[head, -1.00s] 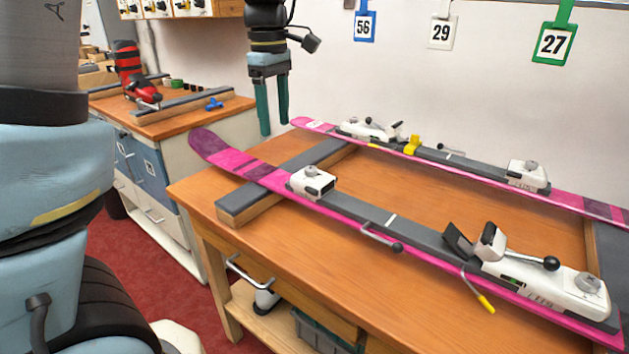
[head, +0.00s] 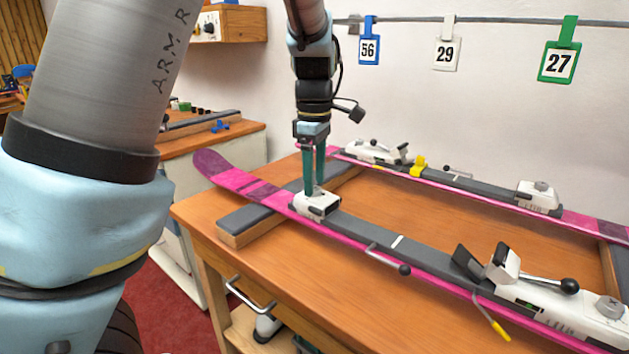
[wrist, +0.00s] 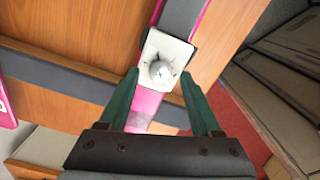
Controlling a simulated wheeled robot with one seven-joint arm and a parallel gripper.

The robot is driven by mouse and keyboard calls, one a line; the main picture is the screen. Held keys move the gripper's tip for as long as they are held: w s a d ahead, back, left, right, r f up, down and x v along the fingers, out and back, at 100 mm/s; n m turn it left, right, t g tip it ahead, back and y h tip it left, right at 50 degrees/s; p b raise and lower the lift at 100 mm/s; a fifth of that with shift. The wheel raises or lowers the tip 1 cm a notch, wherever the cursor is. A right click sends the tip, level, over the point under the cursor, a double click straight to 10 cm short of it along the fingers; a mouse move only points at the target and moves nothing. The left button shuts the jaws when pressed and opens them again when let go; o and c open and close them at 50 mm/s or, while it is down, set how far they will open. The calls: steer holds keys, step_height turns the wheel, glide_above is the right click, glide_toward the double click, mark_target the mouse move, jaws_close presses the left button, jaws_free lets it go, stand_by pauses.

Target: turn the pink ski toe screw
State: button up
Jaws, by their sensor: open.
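The near pink ski (head: 262,193) lies across the bench with its tip to the left. Its white toe piece (head: 325,209) sits near that tip and carries a round grey screw head. In the wrist view, the toe screw (wrist: 161,74) has a cross slot and sits on the white toe piece (wrist: 168,46). My gripper (head: 314,189) points down over the toe piece with its green fingers apart and nothing held. In the wrist view the fingertips lie either side of the screw; I cannot tell whether they touch it. In the head view the fingers largely hide the screw.
A second pink ski (head: 477,194) with white bindings lies behind, with a yellow part (head: 418,166) on it. The near ski's heel binding (head: 540,300) has a raised lever. Bare wood (head: 440,222) shows between the skis. Numbered tags hang on the back rail.

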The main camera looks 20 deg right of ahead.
steer(key=shift+f, duration=0.5)
jaws_close()
stand_by(0.3)
